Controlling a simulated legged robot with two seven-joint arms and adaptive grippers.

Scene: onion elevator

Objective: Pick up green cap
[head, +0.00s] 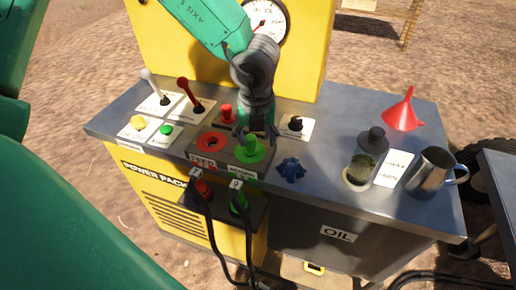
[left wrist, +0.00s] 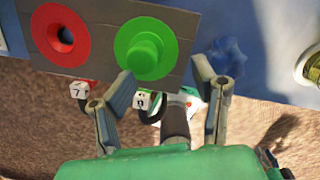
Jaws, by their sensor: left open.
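The green cap (head: 251,146) sits on a green ring in the grey panel on top of the power pack. It also shows in the left wrist view (left wrist: 145,54), at the top centre. My left gripper (head: 256,133) is just above and beside the cap in the head view, partly covering the panel behind it. In the left wrist view the left gripper (left wrist: 163,76) has its two fingers apart and nothing between them; the left fingertip is close to the cap's ring. I cannot tell whether it touches. My right gripper is in neither view.
A red ring with a dark hole (head: 210,142) is left of the green cap, and a red cap (head: 227,112) stands behind. A blue knob (head: 291,169) is to the right. Levers (head: 192,92), a red funnel (head: 403,112) and a metal jug (head: 431,173) also stand on top.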

